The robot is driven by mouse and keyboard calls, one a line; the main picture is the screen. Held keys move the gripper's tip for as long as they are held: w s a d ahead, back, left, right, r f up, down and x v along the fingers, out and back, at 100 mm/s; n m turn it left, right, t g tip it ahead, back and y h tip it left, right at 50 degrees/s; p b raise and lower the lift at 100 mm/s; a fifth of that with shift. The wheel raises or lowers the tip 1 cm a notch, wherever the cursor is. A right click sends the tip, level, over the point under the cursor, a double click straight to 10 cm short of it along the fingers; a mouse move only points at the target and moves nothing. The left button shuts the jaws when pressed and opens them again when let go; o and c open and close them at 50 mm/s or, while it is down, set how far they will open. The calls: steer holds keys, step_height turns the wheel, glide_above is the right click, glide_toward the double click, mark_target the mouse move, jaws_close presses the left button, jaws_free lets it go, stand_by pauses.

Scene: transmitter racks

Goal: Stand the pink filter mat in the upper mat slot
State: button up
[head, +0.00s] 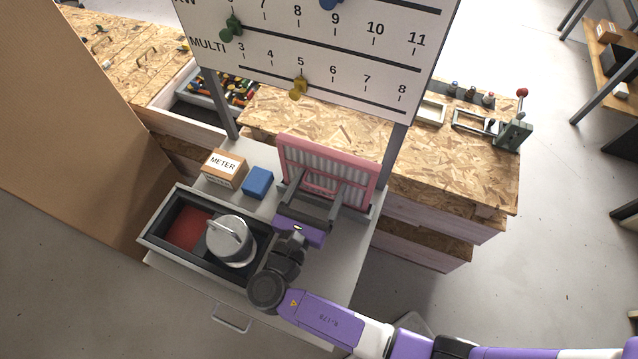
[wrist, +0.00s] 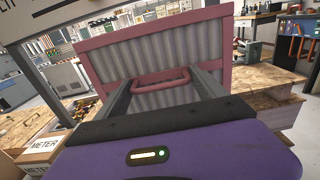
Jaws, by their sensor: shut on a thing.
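The pink filter mat (head: 329,159) is a pink frame around pale pleats, with a pink handle on its near face. It stands roughly upright at the back of the grey worktop, and fills much of the wrist view (wrist: 150,50). My gripper (head: 322,193) is shut on the mat's handle, and its two fingers reach the handle in the wrist view (wrist: 162,84). A grey holder (head: 364,212) shows at the mat's lower edge. My gripper hides part of that edge, so I cannot tell whether the mat is seated in a slot.
A METER box (head: 224,169) and a blue block (head: 258,182) stand left of the mat. A dark tray (head: 165,236) with a grey handled pot (head: 232,243) lies in front of them. A white dial board (head: 320,45) rises above and behind.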

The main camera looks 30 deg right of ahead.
steer(key=shift+f+b, duration=0.7)
steer(key=shift+f, duration=0.55)
steer(key=o, duration=1.6)
steer(key=shift+f, duration=0.1)
steer(key=shift+a, duration=0.1)
steer(key=b+v, duration=0.1)
steer(key=v, duration=0.6)
steer(key=shift+s+a+b, duration=0.2)
steer(key=shift+s+b, duration=0.05)
steer(key=shift+b, duration=0.15)
